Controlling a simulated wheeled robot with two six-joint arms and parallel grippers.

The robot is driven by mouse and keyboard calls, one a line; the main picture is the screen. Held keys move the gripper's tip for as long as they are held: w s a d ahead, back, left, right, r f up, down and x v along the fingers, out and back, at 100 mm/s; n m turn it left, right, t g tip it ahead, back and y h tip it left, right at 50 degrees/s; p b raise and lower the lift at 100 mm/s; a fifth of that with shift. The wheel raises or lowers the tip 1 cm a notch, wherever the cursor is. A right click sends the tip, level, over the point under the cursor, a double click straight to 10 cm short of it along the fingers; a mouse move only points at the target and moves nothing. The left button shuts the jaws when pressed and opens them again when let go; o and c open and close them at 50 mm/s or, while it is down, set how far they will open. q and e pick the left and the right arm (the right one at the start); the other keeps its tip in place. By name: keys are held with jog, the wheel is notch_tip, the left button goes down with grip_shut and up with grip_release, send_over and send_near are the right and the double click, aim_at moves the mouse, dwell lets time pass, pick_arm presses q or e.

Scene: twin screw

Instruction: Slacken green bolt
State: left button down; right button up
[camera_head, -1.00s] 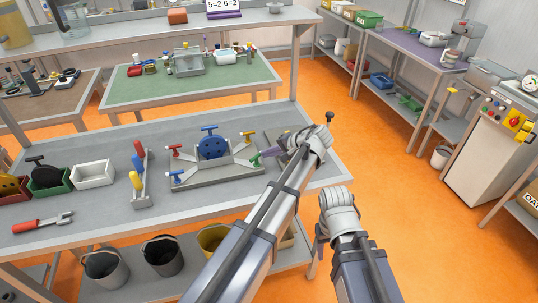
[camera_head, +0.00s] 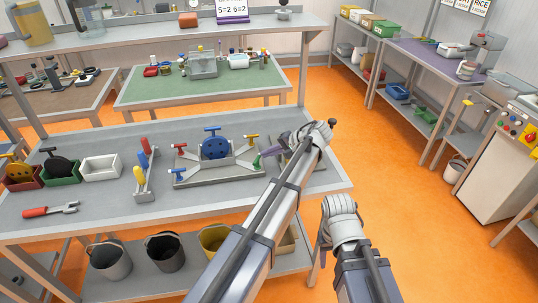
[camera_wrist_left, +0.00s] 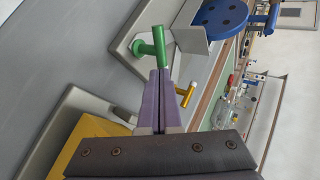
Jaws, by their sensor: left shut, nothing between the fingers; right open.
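The green bolt (camera_head: 256,160) has a T-shaped handle and sits at the right end of a grey fixture (camera_head: 205,181) that holds a blue disc (camera_head: 216,148). In the left wrist view the green bolt (camera_wrist_left: 158,46) is just beyond the fingertips. My left gripper (camera_head: 268,152) has purple fingers pressed together with nothing between them. Its tips (camera_wrist_left: 161,72) are at the lower end of the green crossbar; I cannot tell whether they touch. My right gripper (camera_head: 320,250) points down beyond the table's right end, away from the fixture; its fingers are partly hidden.
A stand with coloured handles (camera_head: 144,172), a white bin (camera_head: 101,167) and a red-handled wrench (camera_head: 50,210) lie to the left. A yellow part (camera_wrist_left: 92,148) in a grey tray is close to my left gripper.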

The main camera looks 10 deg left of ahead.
pick_arm(q)
jog(key=shift+w+a, duration=0.35)
jog(key=shift+w, duration=0.05)
jog(key=shift+w+a, duration=0.1)
jog(key=shift+a, duration=0.05)
jog(key=shift+w+a, duration=0.3)
jog(key=shift+a, duration=0.3)
dwell(1.2)
